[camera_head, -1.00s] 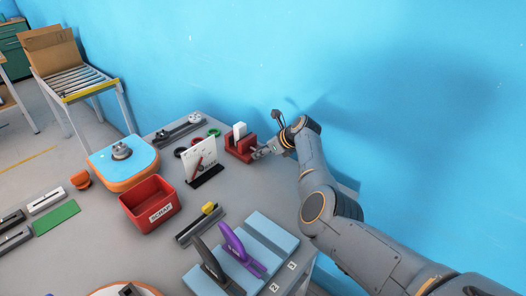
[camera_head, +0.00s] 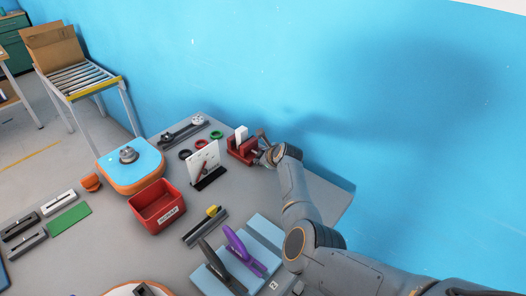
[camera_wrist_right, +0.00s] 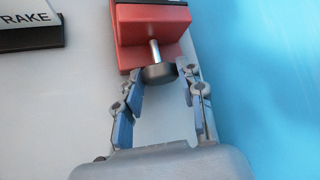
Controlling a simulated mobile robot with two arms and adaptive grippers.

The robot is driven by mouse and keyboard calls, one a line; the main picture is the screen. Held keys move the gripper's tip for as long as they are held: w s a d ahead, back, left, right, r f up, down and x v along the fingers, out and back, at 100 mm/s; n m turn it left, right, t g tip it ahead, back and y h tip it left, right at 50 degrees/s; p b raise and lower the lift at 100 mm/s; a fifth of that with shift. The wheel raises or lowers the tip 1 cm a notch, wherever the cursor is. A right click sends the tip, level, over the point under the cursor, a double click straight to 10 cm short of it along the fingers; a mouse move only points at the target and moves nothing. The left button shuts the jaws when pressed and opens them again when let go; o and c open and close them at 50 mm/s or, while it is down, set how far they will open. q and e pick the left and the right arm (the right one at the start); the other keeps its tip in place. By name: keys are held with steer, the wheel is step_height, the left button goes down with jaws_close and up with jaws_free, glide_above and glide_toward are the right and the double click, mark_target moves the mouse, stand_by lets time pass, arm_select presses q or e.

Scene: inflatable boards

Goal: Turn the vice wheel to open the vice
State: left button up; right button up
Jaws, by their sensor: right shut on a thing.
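The red vice (camera_head: 240,150) stands at the far right of the grey table, by the blue wall, with a white block (camera_head: 241,134) upright in it. In the right wrist view, the vice (camera_wrist_right: 150,22) has a metal screw (camera_wrist_right: 155,50) ending in a dark round wheel (camera_wrist_right: 159,73). My right gripper (camera_head: 266,157) is at the vice's right end. In the wrist view its fingers (camera_wrist_right: 164,75) are on either side of the wheel, shut on it. The vice jaws are partly hidden by the block. My left gripper is out of view.
A white board (camera_head: 203,162) on a dark stand is left of the vice, with red and green rings (camera_head: 216,135) behind. A red scrap bin (camera_head: 157,207) and blue rack with purple and grey handled tools (camera_head: 244,252) are nearer. The table's right corner is clear.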

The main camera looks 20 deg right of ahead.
steer(key=shift+a+n+t+h, duration=0.1)
steer(key=shift+n+t+h, duration=0.2)
steer(key=shift+t, duration=0.1)
steer(key=shift+f, duration=0.1)
steer(key=o, duration=1.2)
steer(key=shift+c, duration=0.2)
